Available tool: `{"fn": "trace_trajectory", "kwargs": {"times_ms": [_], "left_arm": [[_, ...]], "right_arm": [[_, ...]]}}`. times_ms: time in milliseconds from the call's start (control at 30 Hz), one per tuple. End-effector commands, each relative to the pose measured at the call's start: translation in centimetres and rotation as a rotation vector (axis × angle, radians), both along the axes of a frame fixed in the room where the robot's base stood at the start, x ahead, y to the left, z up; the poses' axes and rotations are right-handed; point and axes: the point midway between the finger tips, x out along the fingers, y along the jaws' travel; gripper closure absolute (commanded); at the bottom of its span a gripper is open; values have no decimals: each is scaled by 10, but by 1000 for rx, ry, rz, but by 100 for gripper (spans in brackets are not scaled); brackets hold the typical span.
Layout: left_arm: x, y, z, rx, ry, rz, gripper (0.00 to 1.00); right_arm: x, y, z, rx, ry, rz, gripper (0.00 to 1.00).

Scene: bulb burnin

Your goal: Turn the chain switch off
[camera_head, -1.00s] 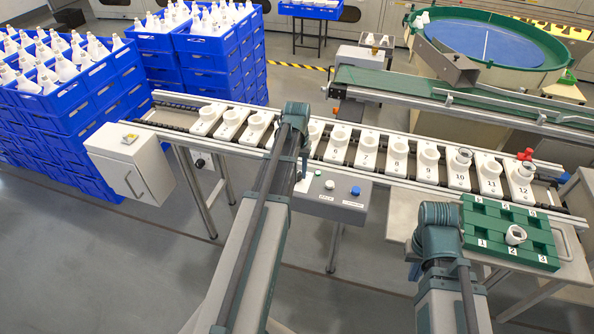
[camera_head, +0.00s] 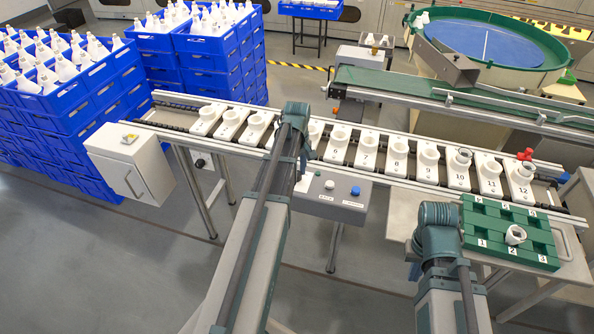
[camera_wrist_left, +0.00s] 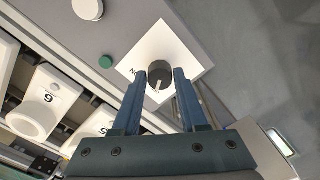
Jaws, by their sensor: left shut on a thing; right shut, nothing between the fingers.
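The chain switch is a dark round knob (camera_wrist_left: 158,71) on a white square plate (camera_wrist_left: 157,47) in the left wrist view. A pale pointer mark on the knob points toward the bottom of that view. Lettering on the plate is partly covered by the fingers. My left gripper (camera_wrist_left: 160,79) is shut on the knob, one finger on each side. In the head view my left gripper (camera_head: 306,158) is over the left end of the grey control box (camera_head: 322,205), and the knob is hidden there. My right gripper (camera_head: 413,270) is shut and empty, beside the green tray.
A green button (camera_wrist_left: 106,62) and a white button (camera_wrist_left: 88,8) sit beside the plate. Numbered white sockets (camera_head: 397,160) line the rail behind the box. The green numbered tray (camera_head: 483,228) holds one white piece (camera_head: 515,235). A white cabinet (camera_head: 132,165) stands left.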

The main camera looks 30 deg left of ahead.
Motion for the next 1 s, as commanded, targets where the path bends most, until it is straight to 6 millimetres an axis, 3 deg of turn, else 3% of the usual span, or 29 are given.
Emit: {"fn": "trace_trajectory", "kwargs": {"times_ms": [800, 833, 967, 1000], "left_arm": [[0, 0, 0, 0, 0, 102, 100], [0, 0, 0, 0, 0, 102, 52], [0, 0, 0, 0, 0, 102, 29], [0, 0, 0, 0, 0, 102, 28]], "right_arm": [[0, 0, 0, 0, 0, 0, 100], [0, 0, 0, 0, 0, 0, 100], [0, 0, 0, 0, 0, 0, 100], [0, 0, 0, 0, 0, 0, 100]]}}
